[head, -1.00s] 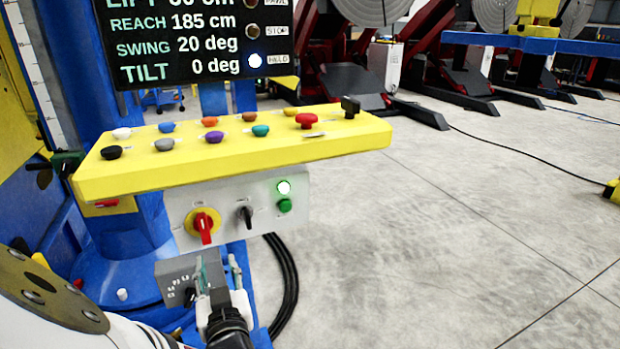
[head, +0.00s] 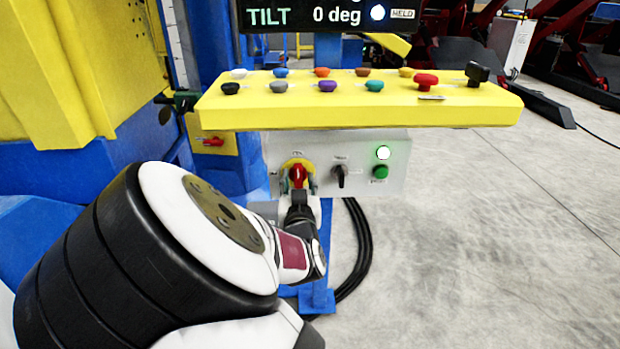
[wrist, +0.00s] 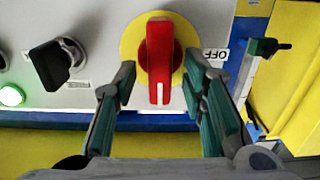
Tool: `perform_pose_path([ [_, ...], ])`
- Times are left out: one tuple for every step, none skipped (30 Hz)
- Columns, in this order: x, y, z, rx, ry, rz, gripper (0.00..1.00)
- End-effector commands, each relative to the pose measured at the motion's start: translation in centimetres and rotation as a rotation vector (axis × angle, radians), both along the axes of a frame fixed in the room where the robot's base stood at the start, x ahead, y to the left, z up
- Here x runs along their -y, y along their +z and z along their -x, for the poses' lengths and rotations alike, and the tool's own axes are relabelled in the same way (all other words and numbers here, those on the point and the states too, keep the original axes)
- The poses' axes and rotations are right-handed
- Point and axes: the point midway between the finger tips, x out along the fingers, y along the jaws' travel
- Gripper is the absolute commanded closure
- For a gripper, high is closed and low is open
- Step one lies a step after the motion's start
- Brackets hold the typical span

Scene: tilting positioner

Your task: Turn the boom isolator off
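The isolator is a red rotary handle (head: 297,174) on a yellow disc, on the left of the grey panel under the yellow console. It fills the middle of the wrist view (wrist: 159,60), its long grip upright in the picture with a white mark at the lower end. An upside-down OFF label (wrist: 216,54) is to its right there. My gripper (wrist: 158,78) is open, one finger on each side of the handle, with visible gaps. In the head view my gripper (head: 298,186) is at the handle, partly hidden by my wrist.
Beside the isolator are a black selector switch (head: 340,172), a green button (head: 380,172) and a lit green lamp (head: 383,152). The yellow console (head: 350,114) with several coloured knobs overhangs the panel. Black cables (head: 358,250) hang below. Open floor lies right.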

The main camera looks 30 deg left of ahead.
Motion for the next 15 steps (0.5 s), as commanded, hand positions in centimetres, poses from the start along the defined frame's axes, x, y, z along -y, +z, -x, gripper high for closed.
perform_pose_path([
  [-0.18, -0.02, -0.23, 0.001, 0.001, -0.001, 0.62],
  [-0.23, -0.03, -0.33, 0.0, 0.001, 0.0, 0.62],
  [-0.28, -0.03, -0.42, -0.001, 0.0, 0.001, 0.62],
  [-0.3, -0.02, -0.46, -0.001, 0.0, 0.001, 0.62],
  [-0.32, -0.01, -0.48, -0.001, 0.0, 0.001, 0.62],
  [-0.33, -0.01, -0.5, -0.001, 0.0, 0.001, 0.62],
  [-0.33, 0.0, -0.5, -0.001, 0.0, 0.001, 0.62],
  [-0.33, 0.01, -0.49, -0.001, 0.0, 0.001, 0.62],
  [-0.33, 0.02, -0.49, -0.001, 0.0, 0.001, 0.62],
  [-0.32, 0.02, -0.48, -0.001, 0.0, 0.001, 0.62],
  [-0.31, 0.02, -0.49, -0.001, 0.0, 0.001, 0.62],
  [-0.31, 0.02, -0.49, -0.001, 0.0, 0.001, 0.68],
  [-0.32, 0.02, -0.48, -0.001, 0.0, 0.001, 0.75],
  [-0.31, 0.03, -0.48, 0.0, 0.0, 0.0, 0.82],
  [-0.31, 0.03, -0.48, 0.0, 0.0, 0.0, 0.91],
])
